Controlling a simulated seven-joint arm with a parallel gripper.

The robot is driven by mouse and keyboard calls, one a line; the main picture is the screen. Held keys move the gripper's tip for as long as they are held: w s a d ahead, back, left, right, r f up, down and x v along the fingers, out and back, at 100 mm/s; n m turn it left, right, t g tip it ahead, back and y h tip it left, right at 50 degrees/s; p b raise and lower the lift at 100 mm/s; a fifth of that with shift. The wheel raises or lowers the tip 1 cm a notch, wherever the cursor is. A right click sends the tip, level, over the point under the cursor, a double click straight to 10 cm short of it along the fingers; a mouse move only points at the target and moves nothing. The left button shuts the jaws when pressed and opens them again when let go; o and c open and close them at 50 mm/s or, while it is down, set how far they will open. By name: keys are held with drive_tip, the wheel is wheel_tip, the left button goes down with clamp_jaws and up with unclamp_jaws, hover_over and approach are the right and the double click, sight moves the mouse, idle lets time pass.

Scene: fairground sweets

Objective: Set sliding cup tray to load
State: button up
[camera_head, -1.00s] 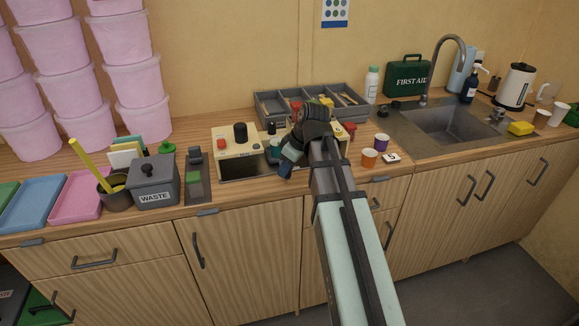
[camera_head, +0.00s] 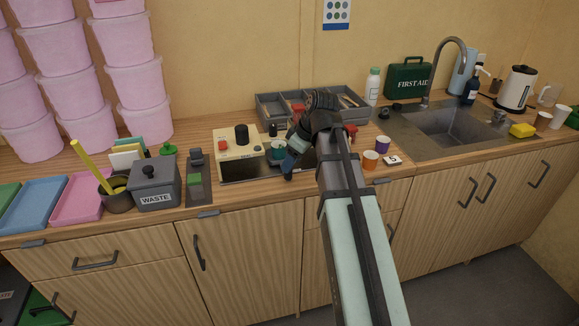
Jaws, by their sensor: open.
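The cream machine (camera_head: 225,150) stands on the counter, with a black knob and a red button on top. A dark flat surface (camera_head: 245,170), which looks like the sliding cup tray, shows low at its front and runs right behind my gripper. A small teal round piece (camera_head: 277,149) sits beside the knob side of the machine. My arm and gripper hide the machine's right part. I cannot tell whether the fingers touch the tray, nor its exact position.
A grey divided organiser (camera_head: 270,115) is behind. A grey waste bin (camera_head: 153,185) and a dark device (camera_head: 198,180) stand left. The sink (camera_head: 450,130) is far right.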

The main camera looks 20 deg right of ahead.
drive_tip(key=v, duration=0.9)
drive_tip(key=shift+r, duration=0.25)
